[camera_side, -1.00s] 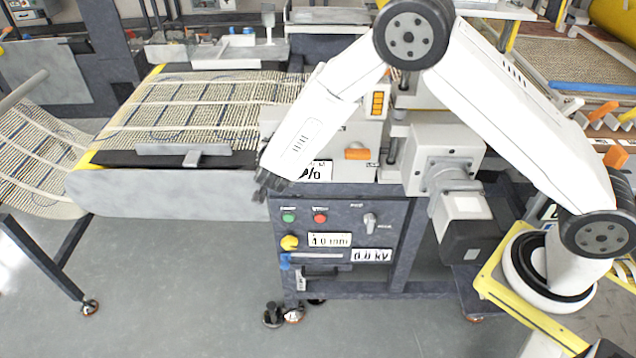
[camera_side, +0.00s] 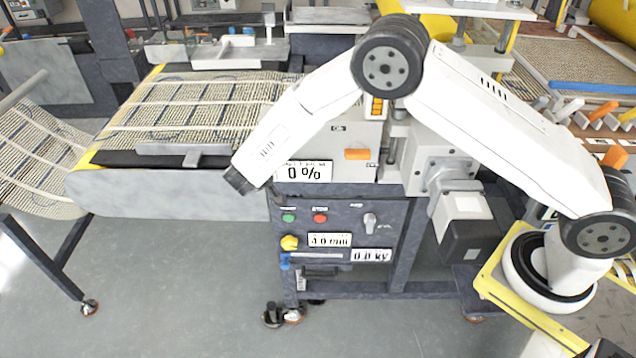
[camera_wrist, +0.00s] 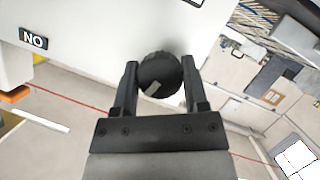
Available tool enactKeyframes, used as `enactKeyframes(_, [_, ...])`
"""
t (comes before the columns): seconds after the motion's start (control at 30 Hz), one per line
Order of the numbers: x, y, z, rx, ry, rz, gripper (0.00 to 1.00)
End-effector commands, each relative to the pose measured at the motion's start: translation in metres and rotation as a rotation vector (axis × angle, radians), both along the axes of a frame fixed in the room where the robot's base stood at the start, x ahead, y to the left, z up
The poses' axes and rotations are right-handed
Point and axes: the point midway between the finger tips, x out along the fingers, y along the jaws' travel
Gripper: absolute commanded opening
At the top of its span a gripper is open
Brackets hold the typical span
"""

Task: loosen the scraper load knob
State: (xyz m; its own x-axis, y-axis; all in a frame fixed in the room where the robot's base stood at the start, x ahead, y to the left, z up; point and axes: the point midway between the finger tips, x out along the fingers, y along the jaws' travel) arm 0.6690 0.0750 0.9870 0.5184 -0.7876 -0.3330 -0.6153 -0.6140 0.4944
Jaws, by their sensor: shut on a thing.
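The scraper load knob (camera_wrist: 158,68) appears in the wrist view as a round black ribbed knob with a pale pointer mark. It stands against the white machine face. My gripper (camera_wrist: 160,80) has its two dark fingers on either side of the knob, shut on it. The knob cannot be made out there.
A grey panel (camera_side: 349,217) below carries green and red buttons, a switch and a yellow knob (camera_side: 289,242). The mesh belt (camera_side: 190,112) runs off to the left, with a grey side guard (camera_side: 150,192) at its front. Open floor lies in front.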

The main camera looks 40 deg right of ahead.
Motion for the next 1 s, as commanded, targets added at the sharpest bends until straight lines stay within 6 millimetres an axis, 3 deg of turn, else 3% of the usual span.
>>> enactKeyframes(0.4, [0.0004,0.0,-0.0009,-0.176,0.176,0.002,0.0])
enactKeyframes(0.93, [0.0005,-0.0001,-0.0001,-0.203,0.201,0.001,0.0])
enactKeyframes(0.97, [0.0005,-0.0001,-0.0001,-0.202,0.201,0.002,0.6])
enactKeyframes(1.0, [0.0005,-0.0001,-0.0001,-0.202,0.201,0.002,0.73])
